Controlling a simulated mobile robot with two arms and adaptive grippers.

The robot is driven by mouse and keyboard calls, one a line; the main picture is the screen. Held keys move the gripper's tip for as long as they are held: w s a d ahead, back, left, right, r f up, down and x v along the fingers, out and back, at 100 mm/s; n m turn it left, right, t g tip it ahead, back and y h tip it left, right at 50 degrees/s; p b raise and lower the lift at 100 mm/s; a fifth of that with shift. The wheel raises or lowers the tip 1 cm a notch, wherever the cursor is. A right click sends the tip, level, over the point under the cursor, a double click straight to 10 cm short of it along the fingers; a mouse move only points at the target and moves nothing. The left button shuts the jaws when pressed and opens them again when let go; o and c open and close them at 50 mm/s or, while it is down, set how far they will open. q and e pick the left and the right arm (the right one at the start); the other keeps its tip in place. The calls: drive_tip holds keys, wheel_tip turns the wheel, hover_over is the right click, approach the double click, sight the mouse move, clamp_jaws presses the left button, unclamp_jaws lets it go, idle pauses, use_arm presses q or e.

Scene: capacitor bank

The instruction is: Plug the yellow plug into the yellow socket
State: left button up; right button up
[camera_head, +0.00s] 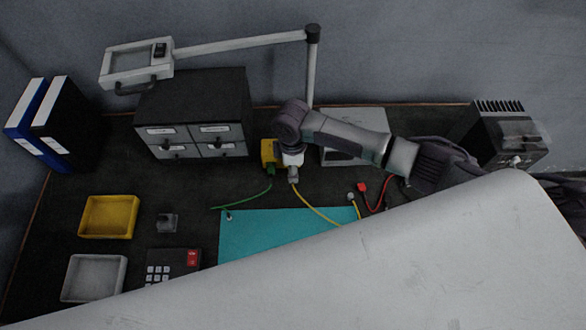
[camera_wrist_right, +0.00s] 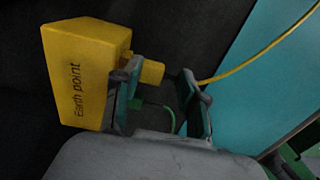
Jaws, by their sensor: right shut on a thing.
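The yellow box marked "Earth point" (camera_wrist_right: 85,75) stands in front of the right gripper; it also shows in the head view (camera_head: 268,152). My right gripper (camera_wrist_right: 162,92) is shut on the yellow plug (camera_wrist_right: 153,72), which lies between its fingers close to the box's side. The yellow cable (camera_wrist_right: 240,70) runs off to the right behind a finger. I cannot make out the yellow socket or whether the plug sits in it. In the head view the right gripper (camera_head: 292,176) is just right of the box. My left gripper is not in view.
A green plug (camera_wrist_right: 138,103) is at the box, its green cable (camera_head: 245,200) trailing left. A teal mat (camera_head: 270,232) lies in front. A dark drawer cabinet (camera_head: 190,108) stands left of the box. A red plug (camera_head: 362,187) lies right. A pale surface hides the lower right.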

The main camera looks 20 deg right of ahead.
drive_tip(key=shift+w+d+r+t, duration=0.15)
drive_tip(key=shift+w+d+r, duration=0.05)
drive_tip(key=shift+w, duration=0.25)
drive_tip(key=shift+w+d+r+t, duration=0.15)
drive_tip(key=shift+w+d, duration=0.05)
drive_tip(key=shift+w, duration=0.25)
drive_tip(key=o, duration=0.8)
drive_tip(key=shift+w+f, duration=0.1)
drive_tip(key=shift+o, duration=0.2)
wheel_tip(320, 180, up, 11)
drive_tip(key=s, duration=0.1)
drive_tip(key=shift+s+a, duration=0.2)
drive_tip(key=shift+a, duration=0.15)
drive_tip(key=shift+s, duration=0.1)
drive_tip(key=shift+c, duration=0.3)
